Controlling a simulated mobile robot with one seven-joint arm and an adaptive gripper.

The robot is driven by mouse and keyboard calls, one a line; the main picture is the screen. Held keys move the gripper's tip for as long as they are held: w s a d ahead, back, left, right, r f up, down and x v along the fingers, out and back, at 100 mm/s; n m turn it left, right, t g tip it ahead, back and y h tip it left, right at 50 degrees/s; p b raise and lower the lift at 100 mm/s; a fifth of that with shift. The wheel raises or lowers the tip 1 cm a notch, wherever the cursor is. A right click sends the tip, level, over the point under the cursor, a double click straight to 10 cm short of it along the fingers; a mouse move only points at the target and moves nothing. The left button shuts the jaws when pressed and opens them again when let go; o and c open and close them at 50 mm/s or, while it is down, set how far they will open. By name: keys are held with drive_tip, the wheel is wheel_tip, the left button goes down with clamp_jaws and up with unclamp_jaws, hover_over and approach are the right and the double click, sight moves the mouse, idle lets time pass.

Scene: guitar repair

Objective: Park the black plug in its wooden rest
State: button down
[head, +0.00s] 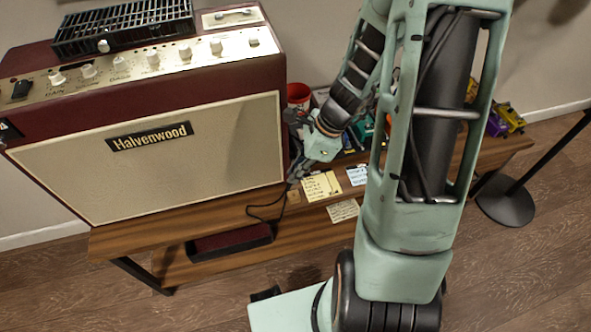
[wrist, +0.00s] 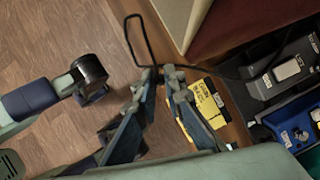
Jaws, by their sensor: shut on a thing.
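My gripper (head: 293,177) hangs over the front edge of the bench, just right of the amplifier, with its fingers pointing down and left. In the wrist view my gripper (wrist: 165,76) has its fingertips closed together on the black plug, which is mostly hidden between them. The plug's black cable (head: 262,219) droops over the bench edge; in the wrist view the cable (wrist: 128,35) makes a loop beyond the fingertips. A small wooden block (head: 293,196), which looks like the rest, sits just below the fingertips, left of a yellow note. I cannot make it out in the wrist view.
The maroon Halvenwood amplifier (head: 150,150) stands close left of my gripper. A yellow note (head: 321,186) and paler cards lie to the right. Pedals (wrist: 290,125) and a red cup (head: 298,95) are farther back. A dark maroon box (head: 229,243) is on the lower shelf.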

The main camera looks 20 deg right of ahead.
drive_tip(key=b, duration=0.4)
hover_over(291, 195)
drive_tip(key=d, duration=0.1)
drive_tip(key=shift+s+d+f, duration=0.1)
drive_tip(key=shift+s+f, duration=0.05)
drive_tip(key=shift+f, duration=2.5)
drive_tip(key=shift+f+b, duration=0.9)
drive_tip(key=shift+f, duration=0.3)
drive_tip(key=c, duration=1.9)
unclamp_jaws()
drive_tip(key=shift+c, duration=0.2)
drive_tip(key=shift+o, duration=0.5)
drive_tip(key=o, duration=0.3)
drive_tip(key=shift+r, duration=0.15)
drive_tip(key=shift+r+p, duration=3.75)
drive_tip(key=shift+r, duration=0.2)
